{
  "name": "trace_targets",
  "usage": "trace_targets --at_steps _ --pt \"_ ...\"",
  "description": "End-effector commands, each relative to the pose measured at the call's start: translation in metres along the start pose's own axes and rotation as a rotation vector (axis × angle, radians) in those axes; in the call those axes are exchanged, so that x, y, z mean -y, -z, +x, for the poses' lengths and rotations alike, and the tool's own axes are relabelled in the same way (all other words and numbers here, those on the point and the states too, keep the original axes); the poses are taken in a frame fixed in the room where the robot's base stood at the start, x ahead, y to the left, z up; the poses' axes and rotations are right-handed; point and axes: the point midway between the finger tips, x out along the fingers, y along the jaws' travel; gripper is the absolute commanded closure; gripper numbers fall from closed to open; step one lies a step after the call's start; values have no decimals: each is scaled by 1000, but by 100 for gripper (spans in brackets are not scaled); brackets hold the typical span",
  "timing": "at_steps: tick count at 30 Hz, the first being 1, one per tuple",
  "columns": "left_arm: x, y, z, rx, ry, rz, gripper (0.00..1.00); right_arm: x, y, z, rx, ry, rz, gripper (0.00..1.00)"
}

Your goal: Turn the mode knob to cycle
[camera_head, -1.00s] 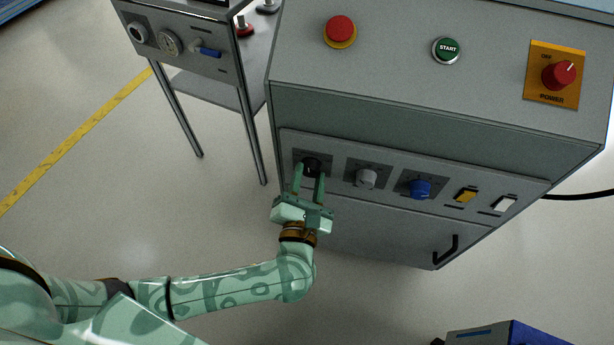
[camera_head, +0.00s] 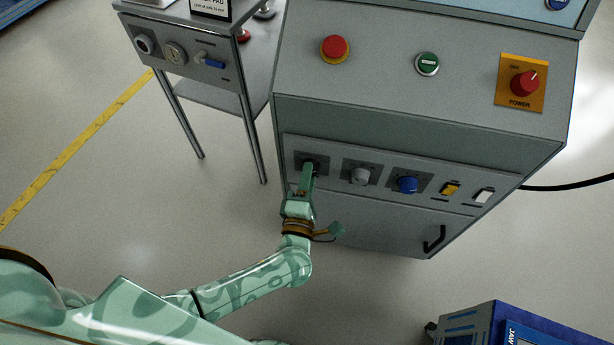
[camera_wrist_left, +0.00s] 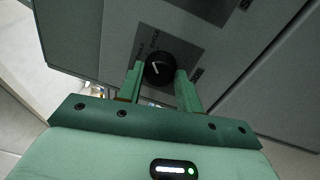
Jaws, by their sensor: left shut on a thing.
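The black knob (camera_head: 310,163) is at the left end of the row of controls on the grey cabinet's front panel. My left gripper (camera_head: 307,172) is shut on this knob, with its fingers seen edge-on, nearly overlapping. In the left wrist view the knob (camera_wrist_left: 159,69) sits between the two fingers, and a white pointer line shows on its face. Small labels stand around it on its dark plate (camera_wrist_left: 160,40), too small and tilted to read surely. My right gripper is out of view.
A red button (camera_head: 335,49) is above. A small metal stand (camera_head: 247,110) is close on the left.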

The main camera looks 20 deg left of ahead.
Motion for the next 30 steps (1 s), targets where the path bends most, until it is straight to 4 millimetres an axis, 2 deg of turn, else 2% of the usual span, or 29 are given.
trace_targets --at_steps 12,29,30 --pt "1 -1 -1 20 -1 188 87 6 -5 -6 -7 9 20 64" --pt "2 -1 -2 24 -1 217 87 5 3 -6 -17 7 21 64" --pt "2 -1 -2 24 -1 217 54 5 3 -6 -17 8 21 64"
